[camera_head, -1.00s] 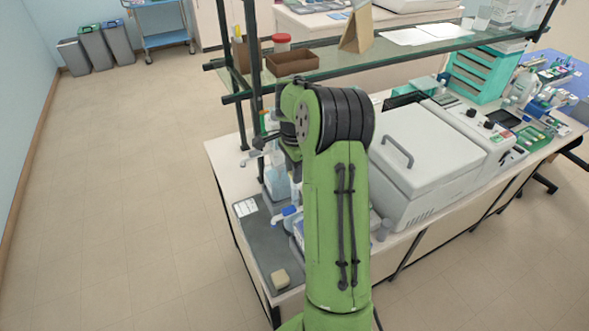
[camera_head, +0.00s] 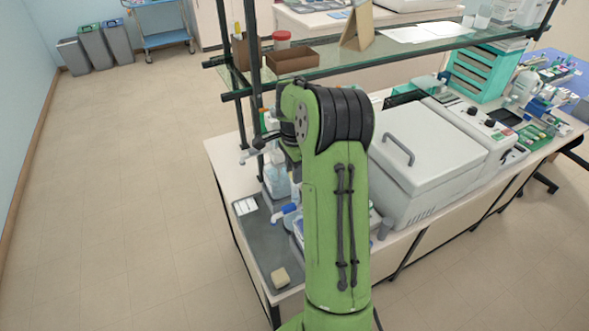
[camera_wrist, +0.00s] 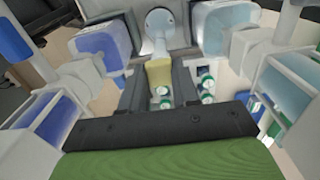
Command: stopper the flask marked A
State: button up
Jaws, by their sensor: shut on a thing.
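In the wrist view my gripper (camera_wrist: 159,83) is shut on a pale yellow tapered piece, which looks like a stopper (camera_wrist: 159,75). Just beyond it is a whitish round glass-like shape (camera_wrist: 160,22) with a narrow neck. It may be a flask, but I can read no letter on it and cannot tell whether the yellow piece touches it. In the head view my green arm covers the gripper and what it holds. No flask marked A can be made out there.
Bottles with blue liquid (camera_wrist: 103,45) and pale liquid (camera_wrist: 225,30) crowd both sides. Green-capped vials (camera_wrist: 207,84) stand close by. In the head view a glass shelf (camera_head: 400,55) overhangs the bench, and a large grey-white machine (camera_head: 425,150) stands right of my arm.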

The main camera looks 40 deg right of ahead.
jog(key=shift+f+b, duration=0.25)
jog(key=shift+b, duration=0.05)
dwell(0.5)
jog(key=o, duration=1.5)
jog(key=shift+r+p, duration=2.35)
jog(key=shift+r, duration=0.75)
grip_shut()
jog(key=shift+f, duration=0.2)
jog(key=shift+f+b, duration=2.2)
jog(key=shift+f, duration=0.2)
